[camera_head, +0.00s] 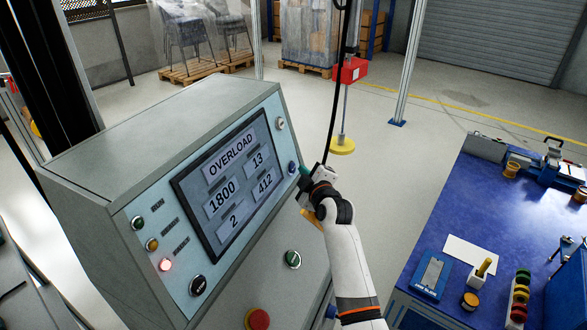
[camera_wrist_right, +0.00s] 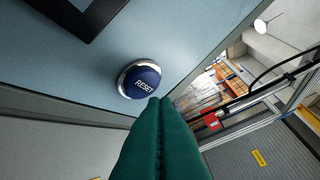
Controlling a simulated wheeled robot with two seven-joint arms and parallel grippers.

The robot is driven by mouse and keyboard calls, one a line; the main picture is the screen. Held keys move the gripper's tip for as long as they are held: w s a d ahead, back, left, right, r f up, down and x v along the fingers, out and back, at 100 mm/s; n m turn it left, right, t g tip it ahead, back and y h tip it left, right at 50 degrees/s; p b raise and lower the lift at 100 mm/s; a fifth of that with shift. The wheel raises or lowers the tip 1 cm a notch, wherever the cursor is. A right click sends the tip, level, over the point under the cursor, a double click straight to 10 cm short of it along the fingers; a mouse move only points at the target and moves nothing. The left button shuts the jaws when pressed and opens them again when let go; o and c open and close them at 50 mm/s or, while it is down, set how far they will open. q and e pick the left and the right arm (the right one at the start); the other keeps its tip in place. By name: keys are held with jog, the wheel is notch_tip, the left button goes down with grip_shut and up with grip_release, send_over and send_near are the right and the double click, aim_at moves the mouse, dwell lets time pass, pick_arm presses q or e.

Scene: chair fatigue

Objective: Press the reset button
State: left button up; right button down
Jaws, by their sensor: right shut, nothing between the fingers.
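The reset button (camera_wrist_right: 140,80) is a round blue button with a metal ring, marked RESET, in the right wrist view. In the head view the reset button (camera_head: 292,167) is at the right edge of the panel screen. My right gripper (camera_head: 302,172) is beside it. In the right wrist view the green fingers of my right gripper (camera_wrist_right: 161,102) are shut together, empty, with their tips near the button's lower right edge. I cannot tell whether they touch it. The control console (camera_head: 150,130) has a screen (camera_head: 228,183) reading OVERLOAD, 1800, 13, 2 and 412. My left gripper is not in view.
A blue workbench (camera_head: 420,240) with tools stands at the right. A hanging red-boxed rod (camera_head: 346,75) is behind my gripper.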

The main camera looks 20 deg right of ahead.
jog(key=shift+w+a, duration=0.1)
jog(key=shift+a, duration=0.05)
jog(key=shift+w+a+f, duration=0.1)
jog(key=shift+w+a, duration=0.05)
jog(key=shift+w, duration=0.05)
dwell(0.3)
jog(key=shift+w+a, duration=0.25)
dwell(0.8)
jog(key=shift+s+d, duration=0.1)
jog(key=shift+s+d+p, duration=0.35)
jog(key=shift+s+p, duration=0.05)
jog(key=shift+p, duration=0.2)
jog(key=shift+s, duration=0.1)
jog(key=s+d+p, duration=0.1)
jog(key=s+d+r, duration=0.1)
jog(key=s+d+p, duration=0.1)
jog(key=shift+s+d+r+p, duration=0.2)
jog(key=shift+s+r+p, duration=0.05)
jog(key=shift+p, duration=0.05)
